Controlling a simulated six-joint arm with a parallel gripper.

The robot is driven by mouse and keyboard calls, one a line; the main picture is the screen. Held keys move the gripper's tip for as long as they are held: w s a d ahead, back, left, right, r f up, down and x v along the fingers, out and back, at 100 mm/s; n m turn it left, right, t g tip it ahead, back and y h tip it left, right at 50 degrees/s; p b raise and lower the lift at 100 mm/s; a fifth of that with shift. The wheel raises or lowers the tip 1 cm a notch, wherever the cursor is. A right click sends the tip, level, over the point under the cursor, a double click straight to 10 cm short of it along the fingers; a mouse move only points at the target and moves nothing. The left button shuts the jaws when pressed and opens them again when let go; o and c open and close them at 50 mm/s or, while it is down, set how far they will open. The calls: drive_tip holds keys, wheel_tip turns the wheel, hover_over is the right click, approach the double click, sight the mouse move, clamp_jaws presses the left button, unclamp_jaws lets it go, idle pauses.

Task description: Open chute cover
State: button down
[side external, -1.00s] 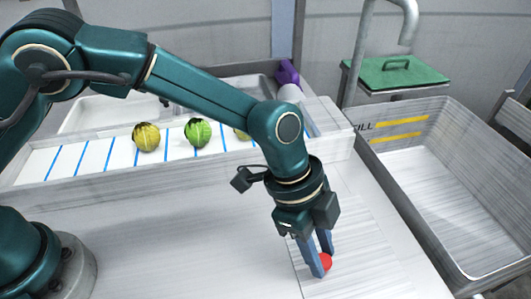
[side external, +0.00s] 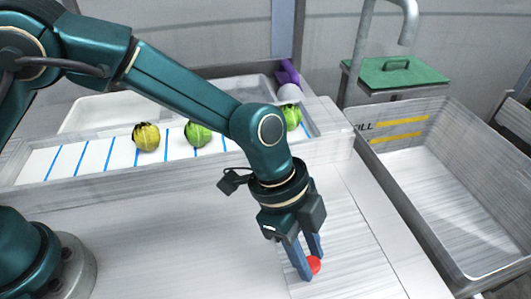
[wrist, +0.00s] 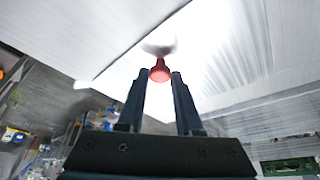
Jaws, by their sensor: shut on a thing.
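A red knob (side external: 314,265) stands on a pale panel (side external: 350,255) set in the white worktop, which looks like the chute cover. My gripper (side external: 308,268) points down with its blue-grey fingers closed on the knob. In the wrist view the red knob (wrist: 160,71) sits between the fingertips of my gripper (wrist: 158,80), above a bright white surface. The fingers partly hide the knob in the side view. How far the cover stands open cannot be told.
A trough (side external: 75,180) with blue lines holds several round greens, one yellowish (side external: 146,137). A large grey bin (side external: 455,200) with yellow stripes stands right. A green lid (side external: 397,73) with a handle lies behind it. A purple item (side external: 288,73) is at the back.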

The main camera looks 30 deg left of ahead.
drive_tip(key=s+a, duration=0.9)
drive_tip(key=shift+s+a, duration=0.25)
drive_tip(key=shift+s, duration=0.05)
idle(0.3)
drive_tip(key=c, duration=0.6)
unclamp_jaws()
drive_tip(key=shift+r, duration=0.2)
drive_tip(key=shift+a+r, duration=0.15)
drive_tip(key=shift+r, duration=0.3)
drive_tip(key=shift+v, duration=5.4)
drive_tip(key=shift+a, duration=0.25)
